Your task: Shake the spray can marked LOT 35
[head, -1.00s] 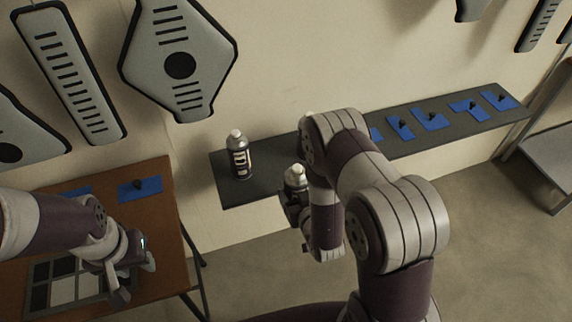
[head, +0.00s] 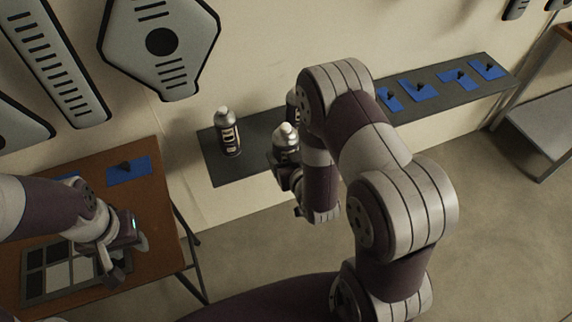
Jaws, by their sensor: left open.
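A dark spray can with a pale cap (head: 286,138) is at my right gripper (head: 287,160), which appears shut around its lower part; my own wrist hides most of the fingers. A second dark spray can with a white label (head: 229,136) stands upright on the left end of the dark shelf (head: 217,168). A third can (head: 292,100) stands behind my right arm, mostly hidden. The lot numbers are too small to read. My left gripper (head: 124,254) is open and empty above the brown table.
Several blue mats with small dark items (head: 422,89) lie along the shelf's right part. The brown table (head: 150,205) at left holds a panel of dark and pale squares (head: 62,262) and a blue mat (head: 128,170). A grey bench (head: 548,118) stands at right.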

